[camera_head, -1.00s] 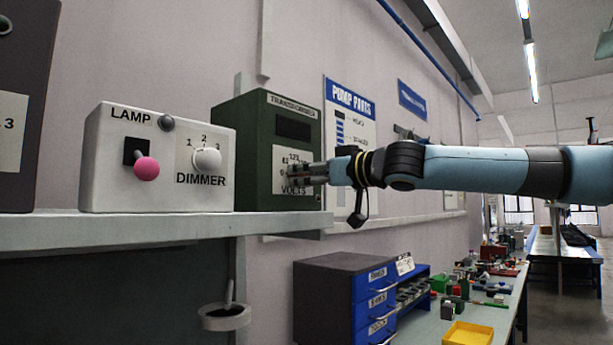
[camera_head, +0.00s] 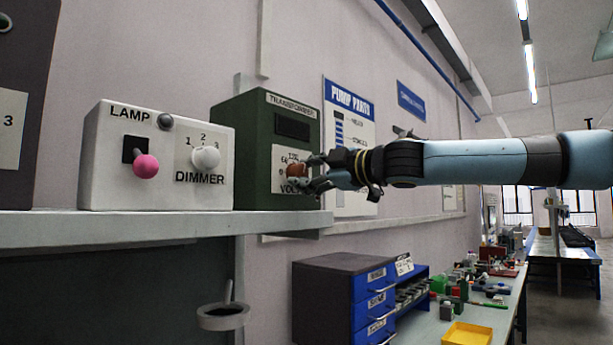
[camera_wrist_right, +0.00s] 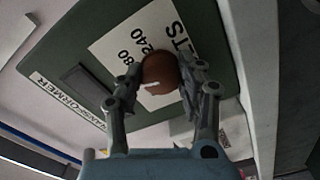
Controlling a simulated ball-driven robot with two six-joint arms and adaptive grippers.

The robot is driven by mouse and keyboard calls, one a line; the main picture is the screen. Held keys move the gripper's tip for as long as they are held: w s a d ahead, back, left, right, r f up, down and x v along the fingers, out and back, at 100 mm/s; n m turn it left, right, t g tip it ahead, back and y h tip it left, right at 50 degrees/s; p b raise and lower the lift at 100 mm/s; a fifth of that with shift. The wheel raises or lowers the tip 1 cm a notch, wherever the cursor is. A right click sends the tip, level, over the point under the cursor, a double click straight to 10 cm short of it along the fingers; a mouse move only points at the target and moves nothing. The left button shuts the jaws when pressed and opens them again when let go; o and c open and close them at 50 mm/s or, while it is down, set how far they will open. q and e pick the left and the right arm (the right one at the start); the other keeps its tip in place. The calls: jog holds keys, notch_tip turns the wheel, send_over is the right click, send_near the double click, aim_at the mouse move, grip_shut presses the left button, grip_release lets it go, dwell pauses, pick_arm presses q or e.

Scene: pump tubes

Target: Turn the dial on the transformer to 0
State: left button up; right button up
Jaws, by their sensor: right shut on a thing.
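The green transformer (camera_head: 252,150) stands on the shelf, and its label also shows in the right wrist view. Its brown dial (camera_head: 297,171) sits on the white volts plate. In the right wrist view the dial (camera_wrist_right: 160,73) has a white pointer mark, with the numbers 80 and 240 beside it. My right gripper (camera_head: 312,172) reaches in from the right and is shut on the dial, with one finger on each side of it in the right wrist view (camera_wrist_right: 160,82). Part of the scale is hidden by the dial and fingers. My left gripper is not in view.
A white lamp box (camera_head: 110,185) with a pink lever and a dimmer knob stands left of the transformer on the shelf (camera_head: 150,226). Below are a blue drawer cabinet (camera_head: 370,305) and a bench with a yellow tray (camera_head: 466,334).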

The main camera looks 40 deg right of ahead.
jog(key=n+b, duration=0.1)
jog(key=n, duration=0.3)
jog(key=shift+f+n, duration=0.1)
jog(key=shift+n, duration=0.2)
jog(key=n+b, duration=0.4)
jog(key=n, duration=0.1)
jog(key=n+b, duration=0.5)
jog(key=n, duration=0.1)
jog(key=shift+n, duration=0.4)
jog(key=n+b, duration=0.2)
jog(key=n, duration=0.1)
jog(key=n+b, duration=0.1)
jog(key=shift+a+r+n, duration=0.15)
jog(key=shift+r+n, duration=0.1)
jog(key=shift+n, duration=0.15)
jog(key=shift+b, duration=0.3)
jog(key=o, duration=1.2)
jog(key=shift+r, duration=0.1)
jog(key=shift+c, duration=0.2)
